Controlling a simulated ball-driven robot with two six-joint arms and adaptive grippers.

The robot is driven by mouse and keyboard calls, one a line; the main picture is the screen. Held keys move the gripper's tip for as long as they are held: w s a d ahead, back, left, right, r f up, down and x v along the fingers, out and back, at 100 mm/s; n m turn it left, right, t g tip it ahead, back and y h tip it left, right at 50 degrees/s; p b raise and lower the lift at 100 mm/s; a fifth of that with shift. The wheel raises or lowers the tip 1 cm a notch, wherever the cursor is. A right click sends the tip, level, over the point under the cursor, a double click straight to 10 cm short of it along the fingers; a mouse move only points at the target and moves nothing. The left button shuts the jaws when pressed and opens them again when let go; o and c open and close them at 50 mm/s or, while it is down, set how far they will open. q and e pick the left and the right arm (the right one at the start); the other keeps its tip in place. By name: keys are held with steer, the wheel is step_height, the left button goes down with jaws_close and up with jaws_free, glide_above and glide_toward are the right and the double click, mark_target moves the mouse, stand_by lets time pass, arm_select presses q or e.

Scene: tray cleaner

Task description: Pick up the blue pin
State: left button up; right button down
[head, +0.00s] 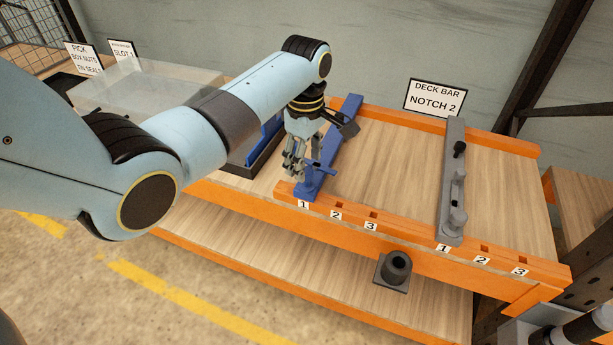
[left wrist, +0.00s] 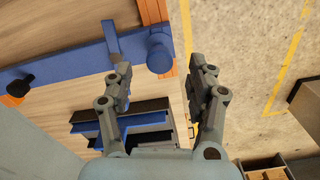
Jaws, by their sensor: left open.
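The blue bar (head: 345,118) lies across the orange-edged deck, its front end at the left notch marked 1. In the left wrist view the round end lies beyond and between my fingertips (left wrist: 160,78); no contact is visible.
A grey bar (head: 454,180) with a black knob lies at the right notch 1. A blue-and-black tray (head: 250,150) sits left of my gripper. A dark socket (head: 396,268) is on the lower shelf. The deck (head: 400,150) between the bars is clear.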

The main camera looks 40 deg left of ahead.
mark_target(306, 170)
arm_select(q)
step_height(306, 170, down, 4)
steer(key=shift+r, duration=0.2)
steer(key=shift+c, duration=0.2)
jaws_close()
